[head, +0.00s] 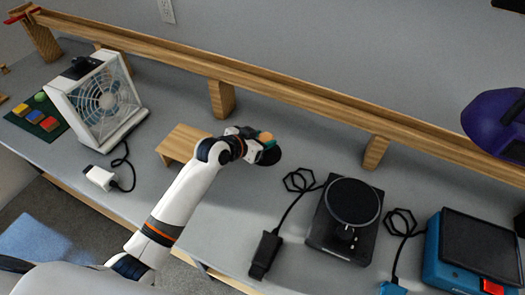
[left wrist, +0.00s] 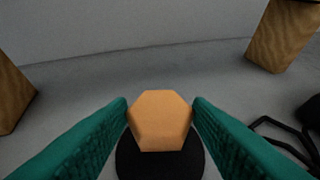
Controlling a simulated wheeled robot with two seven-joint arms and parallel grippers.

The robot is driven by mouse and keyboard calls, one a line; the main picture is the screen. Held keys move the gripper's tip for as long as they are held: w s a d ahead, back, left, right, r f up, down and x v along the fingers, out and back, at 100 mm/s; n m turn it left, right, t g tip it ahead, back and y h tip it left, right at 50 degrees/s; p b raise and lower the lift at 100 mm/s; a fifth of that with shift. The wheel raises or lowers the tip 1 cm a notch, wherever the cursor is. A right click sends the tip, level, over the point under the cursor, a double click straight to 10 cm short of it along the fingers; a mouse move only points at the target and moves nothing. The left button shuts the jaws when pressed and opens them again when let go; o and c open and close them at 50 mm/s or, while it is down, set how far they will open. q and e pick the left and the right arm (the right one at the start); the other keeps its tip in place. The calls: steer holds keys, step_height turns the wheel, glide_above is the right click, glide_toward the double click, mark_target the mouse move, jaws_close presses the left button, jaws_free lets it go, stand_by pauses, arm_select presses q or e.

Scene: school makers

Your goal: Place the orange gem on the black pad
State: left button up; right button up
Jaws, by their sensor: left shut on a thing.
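My left gripper (head: 266,145) reaches over the grey table in the head view. In the left wrist view its green fingers (left wrist: 160,120) are shut on the orange gem (left wrist: 161,118), a hexagonal block. The gem also shows in the head view (head: 265,137) at the fingertips. The round black pad (left wrist: 145,164) lies on the table just below and behind the gem in the wrist view. In the head view the black pad (head: 269,157) is partly hidden by the gripper. I cannot tell whether the gem touches the pad. My right gripper is not in view.
A wooden ramp on posts (head: 221,98) runs along the back. A small wooden stand (head: 183,142) is left of the gripper and a white fan (head: 102,97) is farther left. A black device with a round plate (head: 352,203) and cables are to the right.

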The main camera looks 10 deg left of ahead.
arm_select(q)
steer(key=shift+f, duration=2.5)
steer(key=shift+f, duration=0.15)
steer(key=o, duration=1)
steer(key=shift+r, duration=0.25)
steer(key=shift+s+a, duration=0.2)
steer(key=shift+s, duration=0.05)
steer(key=v, duration=1.1)
steer(key=shift+s+r, duration=0.15)
